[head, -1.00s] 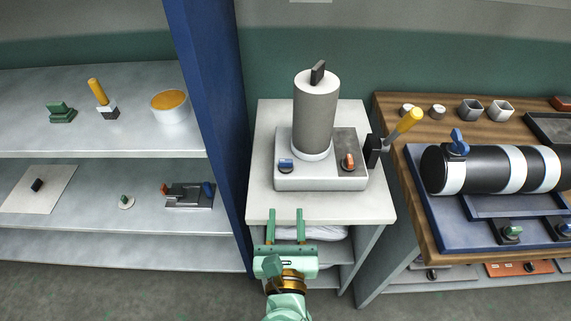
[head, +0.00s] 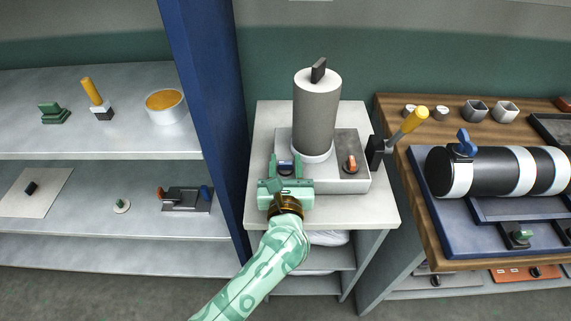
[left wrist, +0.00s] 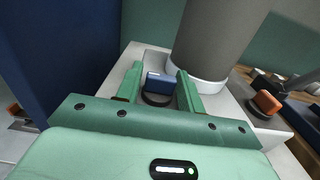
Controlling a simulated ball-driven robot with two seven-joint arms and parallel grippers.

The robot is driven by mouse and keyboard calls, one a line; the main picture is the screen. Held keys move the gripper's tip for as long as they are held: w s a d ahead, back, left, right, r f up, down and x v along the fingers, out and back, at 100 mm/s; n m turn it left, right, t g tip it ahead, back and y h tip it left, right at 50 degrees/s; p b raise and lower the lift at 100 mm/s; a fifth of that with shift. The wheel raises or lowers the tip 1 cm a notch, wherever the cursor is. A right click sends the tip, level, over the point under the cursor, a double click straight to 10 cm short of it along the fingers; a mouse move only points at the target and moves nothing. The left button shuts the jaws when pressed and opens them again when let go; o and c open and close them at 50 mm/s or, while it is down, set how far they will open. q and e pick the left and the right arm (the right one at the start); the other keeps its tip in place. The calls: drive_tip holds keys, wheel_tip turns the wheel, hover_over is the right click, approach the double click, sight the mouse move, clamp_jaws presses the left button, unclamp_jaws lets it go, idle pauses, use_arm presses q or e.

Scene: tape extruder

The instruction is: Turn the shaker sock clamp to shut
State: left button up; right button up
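A small blue knob (head: 286,168) sits on the front left of a white machine base (head: 340,184) that carries a tall grey cylinder (head: 315,115). It looks like the shaker sock clamp, but no label shows. In the left wrist view the blue knob (left wrist: 160,83) has a flat bar on a dark round foot. My left gripper (head: 287,161) is open over the front left of the base. In the left wrist view its fingers (left wrist: 158,76) stand either side of the knob, with gaps visible; contact is not seen. My right gripper is not in view.
An orange knob (head: 351,164) sits right of the blue one. A yellow-handled lever (head: 413,121) stands at the base's right. A blue post (head: 205,90) rises left of the white stand (head: 262,120). A wooden table (head: 415,202) with a black cylinder (head: 485,171) is at right.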

use_arm(q)
drive_tip(key=c, duration=0.7)
